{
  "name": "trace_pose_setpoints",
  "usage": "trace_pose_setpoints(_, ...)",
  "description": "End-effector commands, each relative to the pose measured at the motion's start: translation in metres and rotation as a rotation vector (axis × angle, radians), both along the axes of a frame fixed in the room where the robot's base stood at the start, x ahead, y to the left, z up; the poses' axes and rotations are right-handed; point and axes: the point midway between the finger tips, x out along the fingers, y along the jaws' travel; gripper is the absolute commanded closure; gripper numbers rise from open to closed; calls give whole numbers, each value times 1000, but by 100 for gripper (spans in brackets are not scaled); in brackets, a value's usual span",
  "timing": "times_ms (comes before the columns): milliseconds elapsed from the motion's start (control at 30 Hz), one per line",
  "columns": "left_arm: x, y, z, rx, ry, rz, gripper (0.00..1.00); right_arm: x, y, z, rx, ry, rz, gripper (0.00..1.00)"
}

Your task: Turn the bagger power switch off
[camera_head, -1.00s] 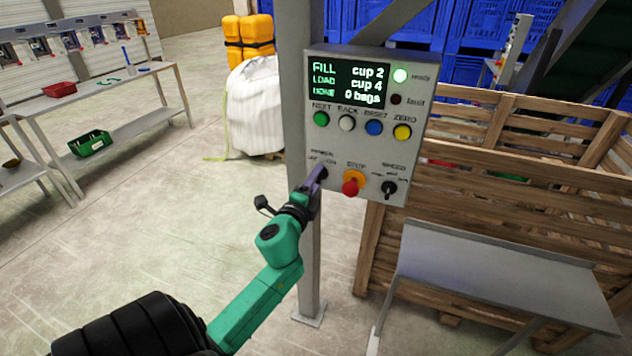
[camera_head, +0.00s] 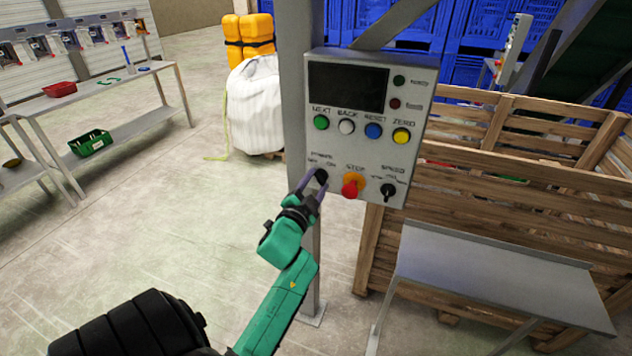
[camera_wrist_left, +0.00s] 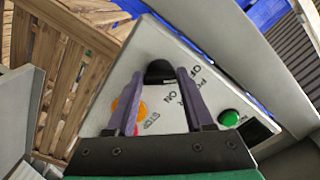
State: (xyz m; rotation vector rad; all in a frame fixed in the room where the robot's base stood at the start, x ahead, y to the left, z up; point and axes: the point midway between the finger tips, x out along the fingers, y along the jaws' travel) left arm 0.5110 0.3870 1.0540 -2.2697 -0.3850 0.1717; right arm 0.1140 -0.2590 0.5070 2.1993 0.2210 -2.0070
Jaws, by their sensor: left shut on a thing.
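The control box (camera_head: 335,148) is a grey panel on a post, with a dark, blank display (camera_head: 347,87) and unlit ready and fault lamps. The black power switch knob (camera_head: 321,175) is at its lower left, left of the red stop button (camera_head: 350,189) on its orange base. My left gripper (camera_head: 312,182) is at this knob, its purple fingers shut on it. In the left wrist view the black knob (camera_wrist_left: 160,71) sits between the fingertips, and the ON and OFF lettering shows beside it. My right gripper is in neither view.
The speed knob (camera_head: 388,191) is right of the stop button; green, white, blue and yellow buttons are above. A grey sloped table (camera_head: 500,270) and a wooden crate (camera_head: 500,190) stand at the right. The floor at the left is open.

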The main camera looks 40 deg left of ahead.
Motion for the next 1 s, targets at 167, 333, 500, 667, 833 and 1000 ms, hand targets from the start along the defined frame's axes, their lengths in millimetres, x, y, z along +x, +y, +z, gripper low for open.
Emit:
trace_pose_setpoints(167,0,0,-3,-54,-11,1,100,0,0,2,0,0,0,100)
trace_pose_setpoints(333,0,0,-4,-74,-18,1,100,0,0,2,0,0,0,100)
trace_pose_setpoints(500,0,0,-4,-78,-17,1,100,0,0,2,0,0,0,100)
trace_pose_setpoints(667,0,0,-4,-78,-17,1,100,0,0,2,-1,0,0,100)
trace_pose_setpoints(833,0,0,-3,-76,-18,1,18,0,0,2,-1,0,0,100)
trace_pose_setpoints(1000,0,0,-2,-73,-21,0,18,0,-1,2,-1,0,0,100)
